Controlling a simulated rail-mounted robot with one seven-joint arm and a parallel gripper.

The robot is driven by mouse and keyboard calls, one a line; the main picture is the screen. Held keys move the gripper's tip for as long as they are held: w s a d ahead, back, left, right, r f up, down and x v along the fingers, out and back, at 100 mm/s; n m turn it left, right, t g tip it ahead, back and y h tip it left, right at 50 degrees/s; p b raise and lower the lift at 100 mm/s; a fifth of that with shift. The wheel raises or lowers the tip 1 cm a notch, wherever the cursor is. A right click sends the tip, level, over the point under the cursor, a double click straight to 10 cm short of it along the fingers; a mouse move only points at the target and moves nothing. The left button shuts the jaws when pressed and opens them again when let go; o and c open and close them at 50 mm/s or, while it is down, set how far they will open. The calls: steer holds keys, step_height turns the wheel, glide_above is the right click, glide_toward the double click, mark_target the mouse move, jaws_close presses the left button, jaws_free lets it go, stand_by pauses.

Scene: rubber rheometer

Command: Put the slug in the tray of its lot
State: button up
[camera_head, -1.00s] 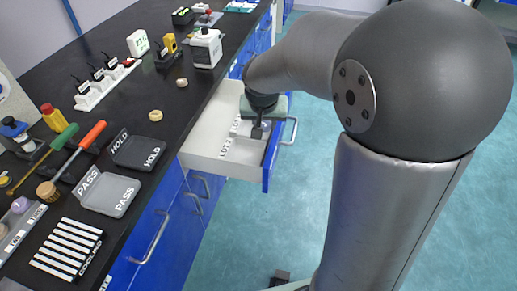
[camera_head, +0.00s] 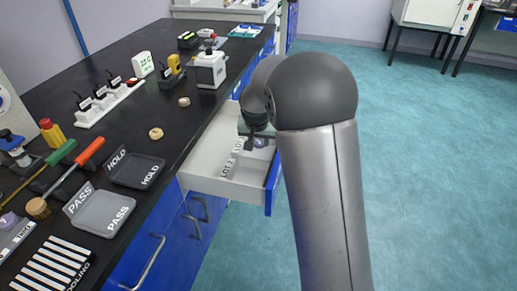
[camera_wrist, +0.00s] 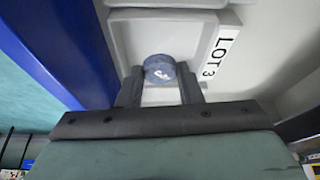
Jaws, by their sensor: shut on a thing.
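A dark blue, round slug (camera_wrist: 160,69) with a pale mark on its face sits between the fingertips of my gripper (camera_wrist: 160,88) in the wrist view. My gripper is shut on it. Behind it is a pale tray (camera_wrist: 190,17) beside a label reading LOT 3 (camera_wrist: 222,45). I cannot tell whether the slug touches the tray floor. In the head view my gripper (camera_head: 250,145) is low over the open drawer (camera_head: 212,150), at its right part. A LOT 2 label (camera_head: 228,170) shows nearer. My arm hides part of the drawer.
The drawer's blue front (camera_head: 272,185) stands out from the black bench (camera_head: 150,80).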

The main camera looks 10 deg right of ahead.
mark_target(258, 143)
steer(key=shift+w+f, duration=0.35)
steer(key=shift+f, duration=0.15)
steer(key=shift+w+f+b, duration=0.1)
steer(key=shift+f+b, duration=0.2)
steer(key=shift+f, duration=1.25)
steer(key=shift+f, duration=0.2)
steer(key=o, duration=0.9)
steer(key=shift+o, duration=0.2)
steer(key=shift+r, duration=0.15)
